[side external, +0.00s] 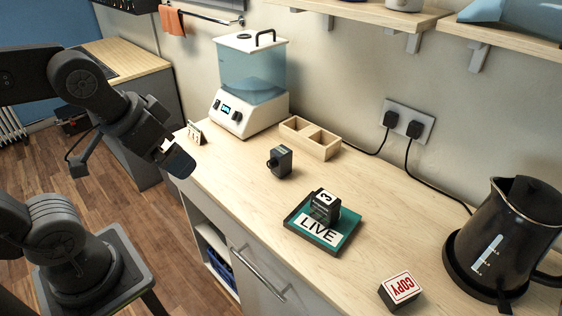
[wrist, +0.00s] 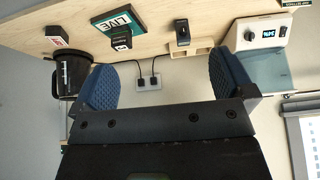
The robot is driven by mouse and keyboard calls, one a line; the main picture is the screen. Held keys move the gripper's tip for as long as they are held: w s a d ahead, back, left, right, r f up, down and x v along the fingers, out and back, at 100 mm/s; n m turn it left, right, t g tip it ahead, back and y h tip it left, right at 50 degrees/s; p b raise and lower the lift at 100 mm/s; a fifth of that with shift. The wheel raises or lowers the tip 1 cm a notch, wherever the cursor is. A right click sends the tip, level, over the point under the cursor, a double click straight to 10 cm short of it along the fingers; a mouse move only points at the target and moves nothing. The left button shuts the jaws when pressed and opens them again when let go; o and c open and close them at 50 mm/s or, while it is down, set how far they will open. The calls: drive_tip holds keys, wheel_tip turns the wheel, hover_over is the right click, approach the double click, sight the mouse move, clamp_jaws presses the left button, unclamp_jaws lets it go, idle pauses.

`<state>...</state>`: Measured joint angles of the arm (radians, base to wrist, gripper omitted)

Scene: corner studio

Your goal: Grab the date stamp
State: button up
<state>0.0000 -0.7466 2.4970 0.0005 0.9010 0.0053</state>
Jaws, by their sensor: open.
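A small dark upright block with a round knob on its side (side external: 280,162) stands on the wooden counter, mid-picture in the side view; it also shows in the wrist view (wrist: 182,33). It looks most like the date stamp, but its markings are too small to be sure. Another dark block with a white top marked 3 (side external: 325,206) stands on a teal board reading LIVE (side external: 318,236). My gripper (side external: 178,161) is open and empty, left of the counter's front edge, apart from all these blocks.
A wooden two-compartment box (side external: 310,139) and a white dispenser with a clear tank (side external: 250,85) stand at the back. A small card stand (side external: 196,132) is near the left edge. A black kettle (side external: 508,235) stands at right. Counter between the blocks is clear.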

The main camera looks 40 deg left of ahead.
drive_tip(key=w+r+m+g, duration=0.1)
drive_tip(key=w+r+m, duration=0.1)
drive_tip(key=w+m, duration=0.45)
drive_tip(key=m+g+y, duration=0.2)
drive_tip(key=m+g, duration=0.3)
drive_tip(key=m, duration=0.7)
hover_over(279, 152)
drive_tip(key=d, duration=0.2)
wheel_tip(279, 152, down, 10)
drive_tip(key=a+f, duration=0.1)
drive_tip(key=f, duration=0.8)
drive_tip(key=a+f, duration=0.1)
drive_tip(key=f, duration=0.4)
drive_tip(key=shift+a, duration=0.3)
drive_tip(key=shift+r, duration=0.1)
drive_tip(key=c, duration=1.1)
